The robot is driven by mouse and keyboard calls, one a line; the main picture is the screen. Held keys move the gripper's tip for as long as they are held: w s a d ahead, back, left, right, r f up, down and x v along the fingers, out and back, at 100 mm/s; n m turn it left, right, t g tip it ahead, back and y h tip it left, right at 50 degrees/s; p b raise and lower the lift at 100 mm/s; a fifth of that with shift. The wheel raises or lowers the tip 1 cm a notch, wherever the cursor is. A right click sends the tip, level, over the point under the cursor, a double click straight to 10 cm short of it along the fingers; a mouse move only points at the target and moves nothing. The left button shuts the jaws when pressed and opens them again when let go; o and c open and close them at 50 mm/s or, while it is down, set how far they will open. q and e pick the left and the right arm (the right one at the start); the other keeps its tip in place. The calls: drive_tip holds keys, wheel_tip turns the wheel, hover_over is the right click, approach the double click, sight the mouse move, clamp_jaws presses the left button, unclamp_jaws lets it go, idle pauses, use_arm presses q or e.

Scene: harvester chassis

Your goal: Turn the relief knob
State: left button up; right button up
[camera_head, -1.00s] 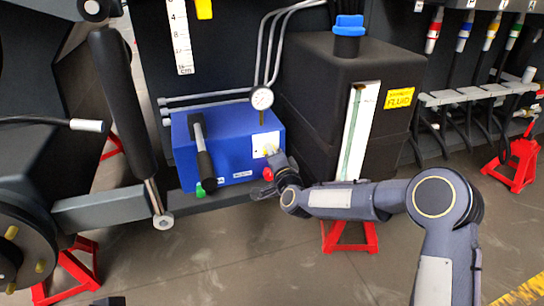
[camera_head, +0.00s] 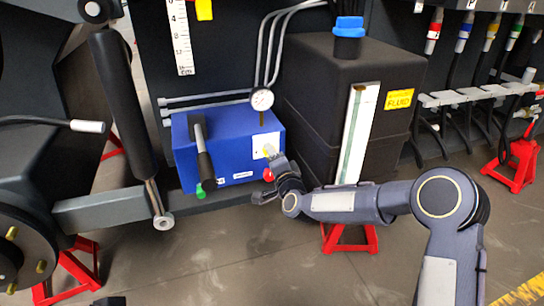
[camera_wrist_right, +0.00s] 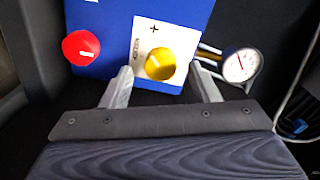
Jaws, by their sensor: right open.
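The relief knob is a yellow knob (camera_wrist_right: 160,64) on a white plate (camera_wrist_right: 172,35) marked with a plus sign, on the front of a blue box (camera_head: 228,150). In the wrist view my right gripper (camera_wrist_right: 164,85) is open, with one finger on each side of the knob's lower part. I cannot tell whether the fingers touch it. A red knob (camera_wrist_right: 81,47) sits beside the plate, outside the fingers.
A pressure gauge (camera_head: 262,99) stands above the box. A lever with a black grip (camera_head: 203,155) and a green knob (camera_head: 206,188) are on its left part. A black fluid tank (camera_head: 310,110) stands close on the right.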

drive_tip(key=p+v, duration=0.1)
drive_tip(key=v, duration=0.5)
drive_tip(key=shift+s, duration=0.3)
drive_tip(key=shift+d, duration=0.1)
drive_tip(key=s+d+r+n+g+h, duration=0.1)
drive_tip(key=s+d+r+n+g, duration=0.2)
drive_tip(key=s+d, duration=0.5)
drive_tip(key=s+d+r+n+g, duration=0.25)
drive_tip(key=s+d+n, duration=0.2)
drive_tip(key=s, duration=0.45)
drive_tip(key=s+d+f+n+g, duration=0.1)
drive_tip(key=s+d+f+g, duration=0.2)
drive_tip(key=s, duration=0.8)
drive_tip(key=s+d+f+n+g, duration=0.1)
drive_tip(key=s+d+f+g, duration=0.15)
drive_tip(key=s, duration=0.85)
wheel_tip(320, 180, up, 38)
drive_tip(key=p, duration=3.8)
drive_tip(key=shift+a+h, duration=0.15)
drive_tip(key=shift+h, duration=0.15)
